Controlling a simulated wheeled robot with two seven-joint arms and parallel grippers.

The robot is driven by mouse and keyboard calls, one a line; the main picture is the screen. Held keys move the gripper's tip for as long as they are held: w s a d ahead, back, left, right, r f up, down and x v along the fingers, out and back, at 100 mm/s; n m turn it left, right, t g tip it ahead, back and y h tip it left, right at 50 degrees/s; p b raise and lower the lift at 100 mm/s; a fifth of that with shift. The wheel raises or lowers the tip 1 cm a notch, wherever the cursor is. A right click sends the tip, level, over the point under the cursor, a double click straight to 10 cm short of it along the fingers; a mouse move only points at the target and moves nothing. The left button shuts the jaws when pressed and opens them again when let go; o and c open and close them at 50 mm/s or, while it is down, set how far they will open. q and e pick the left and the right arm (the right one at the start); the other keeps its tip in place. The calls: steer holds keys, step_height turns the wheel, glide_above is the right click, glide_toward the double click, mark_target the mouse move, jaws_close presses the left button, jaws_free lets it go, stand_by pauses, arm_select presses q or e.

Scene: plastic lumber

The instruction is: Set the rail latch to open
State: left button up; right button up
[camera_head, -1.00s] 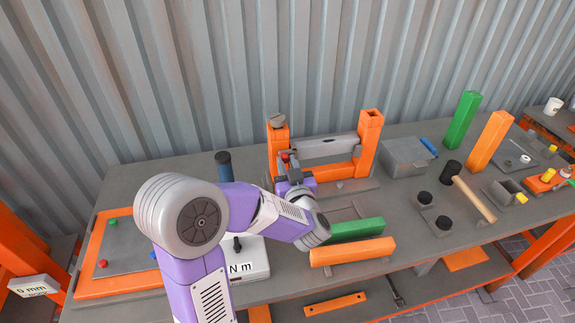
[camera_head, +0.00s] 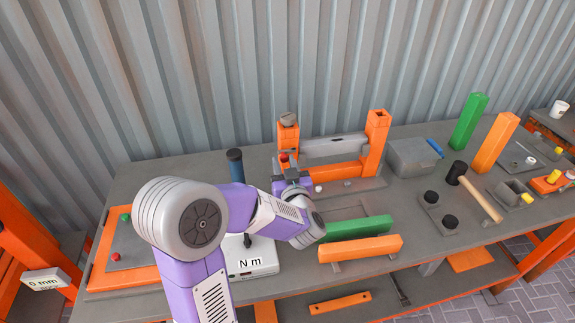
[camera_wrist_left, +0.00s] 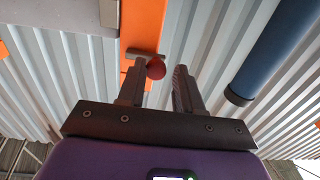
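The rail latch appears to be the red knob (camera_head: 284,157) on a short grey bar (camera_wrist_left: 146,55) at the left orange post (camera_head: 288,139). In the left wrist view the red knob (camera_wrist_left: 155,69) is in front of the orange post (camera_wrist_left: 136,25). My left gripper (camera_head: 291,177) is close in front of this post. Its fingers (camera_wrist_left: 160,78) are apart, with the knob by the tips, nearer the left finger. I cannot tell whether they touch. A grey rail (camera_head: 335,146) spans the two orange posts. My right gripper is out of view.
A blue cylinder (camera_head: 235,165) stands left of the post. Green (camera_head: 357,228) and orange (camera_head: 360,248) beams lie in front of the frame. A grey box (camera_head: 412,155) and a mallet (camera_head: 478,196) are to the right. A corrugated wall (camera_head: 200,70) stands behind the bench.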

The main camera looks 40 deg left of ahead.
arm_select(q)
steer(key=shift+o, duration=1.3)
steer(key=shift+s+a, duration=0.1)
steer(key=shift+d, duration=0.25)
steer(key=v, duration=0.7)
steer(key=shift+s+p, duration=0.15)
steer(key=shift+p, duration=0.3)
